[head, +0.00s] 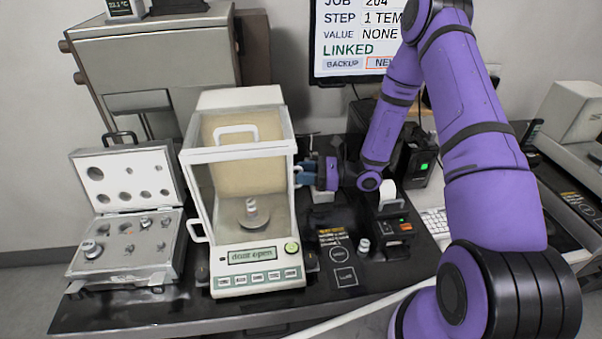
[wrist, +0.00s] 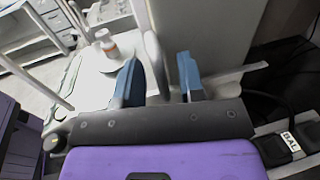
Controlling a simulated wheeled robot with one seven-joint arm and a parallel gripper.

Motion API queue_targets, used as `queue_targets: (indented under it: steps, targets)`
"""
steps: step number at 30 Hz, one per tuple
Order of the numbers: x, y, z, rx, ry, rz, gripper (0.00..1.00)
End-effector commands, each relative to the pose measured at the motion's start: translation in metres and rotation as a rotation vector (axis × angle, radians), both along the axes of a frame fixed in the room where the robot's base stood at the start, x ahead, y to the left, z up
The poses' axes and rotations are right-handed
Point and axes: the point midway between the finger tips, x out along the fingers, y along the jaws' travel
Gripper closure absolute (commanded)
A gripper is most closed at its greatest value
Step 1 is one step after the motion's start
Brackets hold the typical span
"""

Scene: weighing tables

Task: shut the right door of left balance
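The left balance (head: 240,150) is a white glass-sided case with a pan and a weight (head: 252,216) inside; its display (head: 252,253) reads "door open". My gripper (head: 303,172) is at the case's right side, towards the back. In the wrist view its two blue fingers (wrist: 160,82) stand apart, with a white curved handle (wrist: 154,58) showing in the gap between them. I cannot tell whether either finger touches it. The right door's glass is hard to make out. The weight on the pan also shows in the wrist view (wrist: 107,45), left of the fingers.
An open weight case (head: 125,205) stands left of the balance. A small printer (head: 392,222) and a small weight (head: 363,246) are to its right on the dark table (head: 180,312). A monitor (head: 355,40) hangs behind. A second balance (head: 575,115) is at the far right.

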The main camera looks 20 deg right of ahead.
Motion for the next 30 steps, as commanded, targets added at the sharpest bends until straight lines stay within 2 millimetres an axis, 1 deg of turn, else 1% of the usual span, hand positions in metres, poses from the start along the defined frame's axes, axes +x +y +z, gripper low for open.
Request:
queue_targets:
  steps: [1,4,13,14,15,18,26,30]
  targets:
    - [0.0014,0.0042,-0.0001,0.0,0.0,0.001,0.64]
    - [0.0033,0.0079,-0.0002,-0.001,0.0,-0.001,0.64]
    - [0.0039,0.0093,-0.0001,-0.001,0.0,-0.001,0.64]
    - [0.004,0.0093,-0.0001,-0.001,0.0,-0.001,0.71]
    - [0.0039,0.0093,-0.0001,-0.001,0.0,-0.001,0.8]
    - [0.0039,0.0092,0.0,-0.001,0.0,-0.001,1.0]
    - [0.0023,0.0093,0.0,-0.001,0.001,-0.001,1.0]
    - [-0.0049,0.0107,-0.0002,0.001,0.004,-0.002,1.0]
